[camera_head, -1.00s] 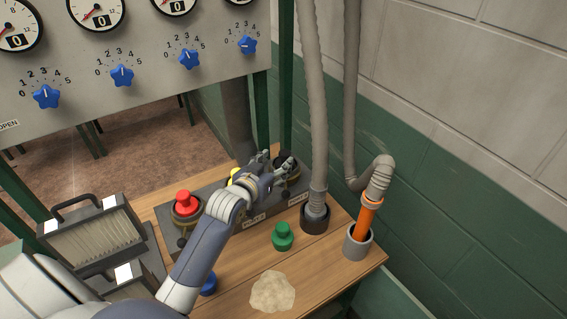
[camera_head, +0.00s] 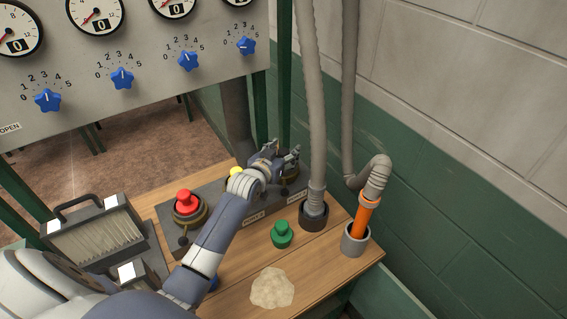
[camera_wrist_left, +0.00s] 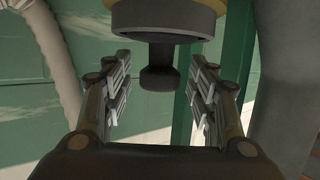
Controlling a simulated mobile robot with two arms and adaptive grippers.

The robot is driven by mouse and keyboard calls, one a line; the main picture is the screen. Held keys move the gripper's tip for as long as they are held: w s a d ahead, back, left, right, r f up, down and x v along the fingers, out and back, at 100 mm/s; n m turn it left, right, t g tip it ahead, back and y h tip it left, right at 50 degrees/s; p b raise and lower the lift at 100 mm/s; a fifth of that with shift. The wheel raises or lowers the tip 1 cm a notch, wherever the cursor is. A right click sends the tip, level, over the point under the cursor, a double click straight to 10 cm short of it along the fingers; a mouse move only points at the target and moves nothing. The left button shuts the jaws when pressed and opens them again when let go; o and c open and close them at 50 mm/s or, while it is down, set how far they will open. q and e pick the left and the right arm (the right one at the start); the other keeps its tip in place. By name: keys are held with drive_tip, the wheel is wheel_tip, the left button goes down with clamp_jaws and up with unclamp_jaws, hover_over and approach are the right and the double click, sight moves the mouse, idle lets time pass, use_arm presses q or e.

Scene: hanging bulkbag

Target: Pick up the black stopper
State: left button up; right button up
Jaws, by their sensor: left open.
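The black stopper (camera_wrist_left: 158,72) shows in the left wrist view, its dark knob pointing down in the picture below a round grey rim (camera_wrist_left: 160,40). The knob lies between the two fingers of my left gripper (camera_wrist_left: 163,85), with gaps at both sides. The fingers are open and hold nothing. In the head view my left gripper (camera_head: 287,149) is over the far right port (camera_head: 291,181) of the grey block. The gripper and arm hide most of that port and stopper there. My right gripper is not in view.
A red stopper (camera_head: 185,201) and a yellow one (camera_head: 237,173) sit on the block. A green stopper (camera_head: 282,234) stands on the table. A grey hose (camera_head: 316,130) hangs close right of the gripper. An orange-ended hose (camera_head: 361,219) stands in a grey cup.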

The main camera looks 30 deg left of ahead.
use_arm(q)
clamp_jaws()
drive_tip(key=shift+r, duration=0.1)
